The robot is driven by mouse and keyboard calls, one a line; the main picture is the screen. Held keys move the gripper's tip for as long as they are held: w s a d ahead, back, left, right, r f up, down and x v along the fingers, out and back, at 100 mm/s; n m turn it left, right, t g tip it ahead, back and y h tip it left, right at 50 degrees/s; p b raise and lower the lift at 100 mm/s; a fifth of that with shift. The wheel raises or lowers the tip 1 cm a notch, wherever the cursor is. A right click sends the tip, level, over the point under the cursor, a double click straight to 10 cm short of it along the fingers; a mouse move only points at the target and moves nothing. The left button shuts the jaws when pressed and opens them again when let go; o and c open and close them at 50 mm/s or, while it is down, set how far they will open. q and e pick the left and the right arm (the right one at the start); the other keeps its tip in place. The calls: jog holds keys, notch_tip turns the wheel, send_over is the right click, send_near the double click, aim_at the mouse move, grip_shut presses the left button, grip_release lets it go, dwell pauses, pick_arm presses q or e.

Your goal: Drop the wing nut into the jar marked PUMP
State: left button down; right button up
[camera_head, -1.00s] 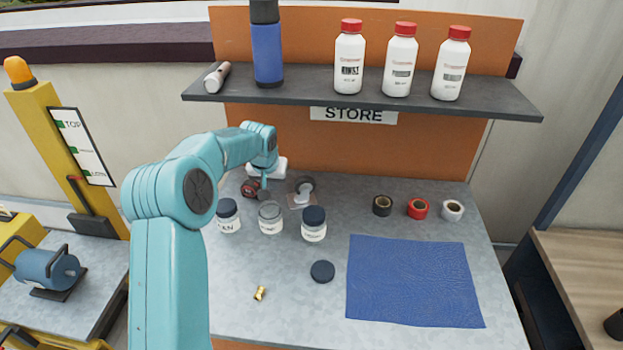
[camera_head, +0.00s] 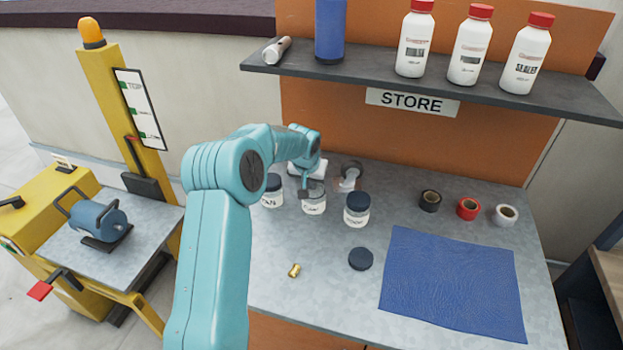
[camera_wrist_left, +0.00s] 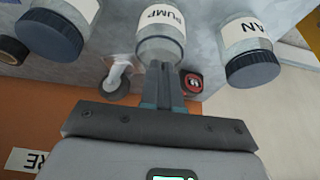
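The jar marked PUMP (camera_wrist_left: 160,38) is lidless clear glass with a white label; it is the middle jar (camera_head: 314,204) of three on the grey bench in the head view. My left gripper (camera_head: 304,192) is at its mouth, pointing down; I cannot tell if the tips are inside. In the left wrist view its fingers (camera_wrist_left: 169,80) are close together and overlap the jar's rim. Nothing shows clearly between them. I cannot make out a wing nut for certain. A small brass piece (camera_head: 294,270) lies on the bench in front of the jars. My right gripper is out of view.
Dark-lidded jars stand left (camera_head: 272,196) and right (camera_head: 357,212) of the open one. A loose dark lid (camera_head: 360,259) and a blue mat (camera_head: 455,285) lie in front. Tape rolls (camera_head: 468,209) stand at right. A shelf (camera_head: 430,83) with bottles overhangs the back.

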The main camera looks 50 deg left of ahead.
pick_arm(q)
jog(key=shift+f, duration=0.2)
jog(key=c, duration=1.3)
grip_release()
notch_tip(320, 180, up, 7)
jog(key=p, duration=0.3)
jog(key=shift+p, duration=0.3)
